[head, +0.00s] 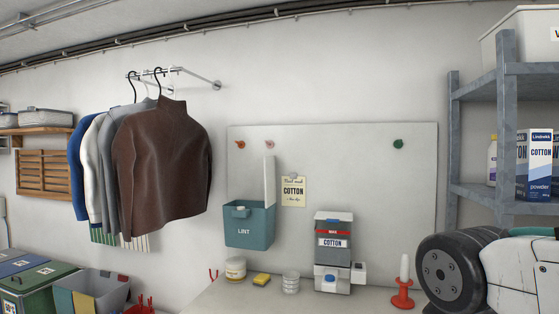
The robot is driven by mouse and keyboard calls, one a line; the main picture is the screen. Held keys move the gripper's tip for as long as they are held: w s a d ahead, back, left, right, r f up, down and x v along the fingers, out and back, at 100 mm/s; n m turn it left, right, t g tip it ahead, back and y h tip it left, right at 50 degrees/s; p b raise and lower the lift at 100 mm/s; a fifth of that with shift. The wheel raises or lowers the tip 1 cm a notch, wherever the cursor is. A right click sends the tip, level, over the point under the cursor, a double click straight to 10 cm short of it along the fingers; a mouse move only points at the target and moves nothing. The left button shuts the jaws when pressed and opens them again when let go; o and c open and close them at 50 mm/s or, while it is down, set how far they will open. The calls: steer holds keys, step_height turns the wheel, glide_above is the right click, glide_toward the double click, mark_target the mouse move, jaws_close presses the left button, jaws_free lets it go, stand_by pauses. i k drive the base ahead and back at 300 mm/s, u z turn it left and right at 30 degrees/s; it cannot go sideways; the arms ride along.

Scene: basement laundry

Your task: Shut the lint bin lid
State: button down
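The lint bin (250,227) is a teal box marked LINT, mounted on the pale wall board left of centre, above the counter. Its lid (269,181) is a narrow white panel standing upright at the right side of the bin's top, so the bin is open. The inside of the bin is mostly hidden from this angle. A black and white part of my arm fills the lower right corner, well right of the bin. My gripper is not in view.
Clothes (160,165) hang left. A grey shelf (505,195) stands right.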

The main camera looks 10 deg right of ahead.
mark_target(270, 177)
steer(key=u, duration=0.55)
steer(key=i, duration=1)
steer(key=z, duration=0.3)
